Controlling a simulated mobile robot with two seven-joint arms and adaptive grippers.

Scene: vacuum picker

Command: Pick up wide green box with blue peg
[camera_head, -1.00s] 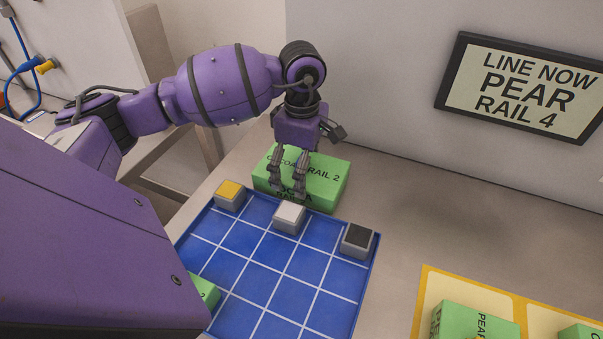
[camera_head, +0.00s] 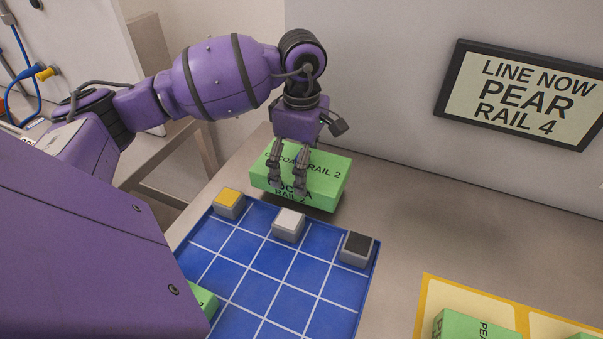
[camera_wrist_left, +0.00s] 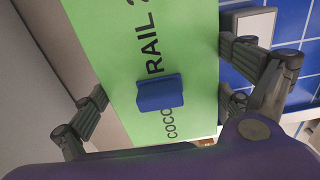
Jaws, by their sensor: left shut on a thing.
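The wide green box (camera_head: 325,178), lettered "COCOA RAIL 2", is at the far edge of the blue grid. It is held slightly above the table, with a shadow under it. My left gripper (camera_head: 289,170) comes down over it from above, shut across the box from front to back. In the left wrist view its fingers lie on opposite sides of the box (camera_wrist_left: 115,60). The blue peg (camera_wrist_left: 160,93) stands up from the box's top face between the fingers, apart from them. My right gripper is not in view.
The blue gridded mat (camera_head: 255,265) has yellow-topped (camera_head: 229,200), white-topped (camera_head: 289,222) and black-topped (camera_head: 357,246) blocks at its far edge. Another green box (camera_head: 204,301) is partly hidden at left. A yellow-framed tray (camera_head: 424,300) holds green boxes at lower right. A sign (camera_head: 520,95) hangs behind.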

